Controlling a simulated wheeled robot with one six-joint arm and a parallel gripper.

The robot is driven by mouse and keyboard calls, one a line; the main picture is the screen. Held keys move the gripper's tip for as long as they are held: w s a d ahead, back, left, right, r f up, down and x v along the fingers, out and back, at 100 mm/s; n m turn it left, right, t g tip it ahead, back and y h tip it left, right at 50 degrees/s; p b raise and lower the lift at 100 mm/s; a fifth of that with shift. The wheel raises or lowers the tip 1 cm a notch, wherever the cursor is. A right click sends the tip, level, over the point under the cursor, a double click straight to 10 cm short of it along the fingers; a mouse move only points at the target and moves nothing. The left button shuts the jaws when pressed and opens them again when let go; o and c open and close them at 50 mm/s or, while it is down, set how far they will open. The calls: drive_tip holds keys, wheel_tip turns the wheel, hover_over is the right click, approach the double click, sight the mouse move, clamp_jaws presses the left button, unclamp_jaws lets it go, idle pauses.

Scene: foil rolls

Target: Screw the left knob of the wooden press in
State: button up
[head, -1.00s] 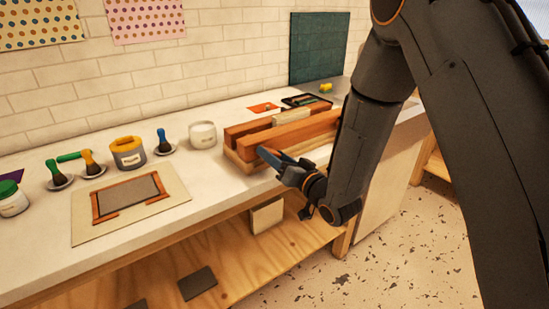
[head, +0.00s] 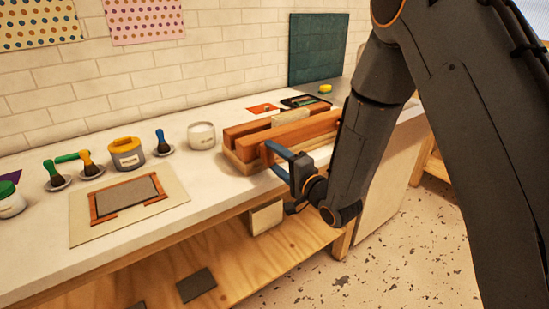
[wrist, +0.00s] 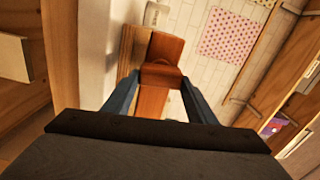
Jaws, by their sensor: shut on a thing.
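The wooden press (head: 298,133) stands on the counter, with two reddish-brown beams on a paler wooden base. My gripper (head: 275,150) is at the left part of its front beam. In the wrist view, the two blue fingers (wrist: 160,80) reach either side of a reddish knob (wrist: 161,71) in front of the beam and are shut on it. In the head view my fingers and wrist cover the knob, so its thread and depth cannot be seen. The right knob is hidden behind my arm.
A white pot (head: 201,136) stands just left of the press. A framed screen on a board (head: 170,206) lies further left, with a yellow-topped jar (head: 126,153) and brushes behind it. Below the counter is an open wooden shelf (head: 240,262).

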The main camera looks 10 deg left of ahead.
drive_tip(key=m, duration=0.4)
drive_tip(key=shift+d+f+m, duration=0.1)
drive_tip(key=shift+f+m, duration=0.2)
drive_tip(key=shift+m, duration=0.1)
drive_tip(key=m, duration=0.3)
drive_tip(key=shift+s+f+m+p, duration=0.1)
drive_tip(key=shift+f+m+p, duration=0.05)
drive_tip(key=shift+m+p, duration=0.2)
drive_tip(key=m, duration=0.4)
drive_tip(key=shift+s+p, duration=0.1)
drive_tip(key=shift+p, duration=0.2)
drive_tip(key=shift+f+m+p, duration=0.1)
drive_tip(key=shift+m+p, duration=0.2)
drive_tip(key=shift+m, duration=1.75)
drive_tip(key=o, duration=1)
drive_tip(key=shift+o, duration=0.3)
drive_tip(key=shift+a, duration=0.2)
